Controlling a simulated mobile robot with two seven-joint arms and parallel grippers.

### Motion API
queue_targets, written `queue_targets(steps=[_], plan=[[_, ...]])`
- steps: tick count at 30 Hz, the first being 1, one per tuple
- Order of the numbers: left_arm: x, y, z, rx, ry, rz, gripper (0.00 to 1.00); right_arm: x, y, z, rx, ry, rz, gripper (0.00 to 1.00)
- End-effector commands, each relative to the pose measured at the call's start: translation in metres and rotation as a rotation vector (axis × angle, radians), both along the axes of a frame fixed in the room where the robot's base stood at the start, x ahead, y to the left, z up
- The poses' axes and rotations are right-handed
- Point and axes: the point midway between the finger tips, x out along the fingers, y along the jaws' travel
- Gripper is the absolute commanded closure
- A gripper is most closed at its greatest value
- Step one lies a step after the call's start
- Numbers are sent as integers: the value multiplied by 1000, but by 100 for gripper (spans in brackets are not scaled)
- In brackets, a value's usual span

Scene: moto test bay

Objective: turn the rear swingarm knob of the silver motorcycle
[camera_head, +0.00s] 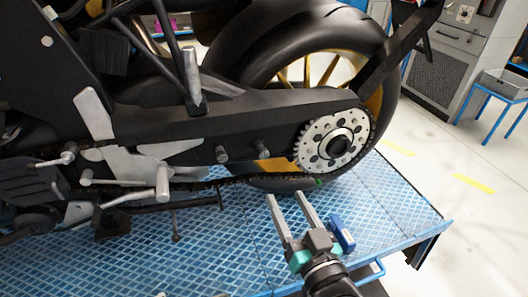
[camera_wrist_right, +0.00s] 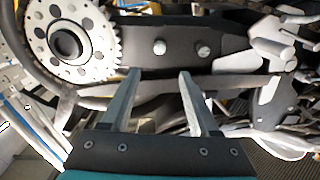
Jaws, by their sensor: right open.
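The motorcycle (camera_head: 240,107), mostly black with silver parts, stands on a blue lift. Two small grey knobs stick out of its dark swingarm. The rear knob (camera_head: 262,149) is the one nearer the silver sprocket (camera_head: 318,147); the front knob (camera_head: 222,155) is to its left. In the right wrist view the rear knob (camera_wrist_right: 160,47) shows just beyond and between the fingertips, and the front knob (camera_wrist_right: 203,50) is to its right. My right gripper (camera_head: 285,197) is open and empty, below the swingarm in the head view and apart from the knobs. My left gripper is not seen.
The chain (camera_head: 240,181) and rear tyre (camera_head: 388,110) are close to the right gripper. Silver foot pegs and levers (camera_head: 150,182) stick out at left. The blue lift platform (camera_head: 375,205) lies below. A grey cabinet (camera_head: 440,60) and blue stand (camera_head: 490,98) are farther back.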

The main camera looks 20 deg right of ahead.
Motion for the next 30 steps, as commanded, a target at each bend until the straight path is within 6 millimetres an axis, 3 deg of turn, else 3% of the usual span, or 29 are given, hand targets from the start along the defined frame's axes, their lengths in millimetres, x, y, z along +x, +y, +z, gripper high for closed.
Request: queue_targets(steps=[8, 30], plan=[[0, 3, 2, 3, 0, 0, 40, 27, 1, 2, -2, -5, 0, 38], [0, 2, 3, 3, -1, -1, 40, 133, 5, 0, -1, 0, 0, 38]])
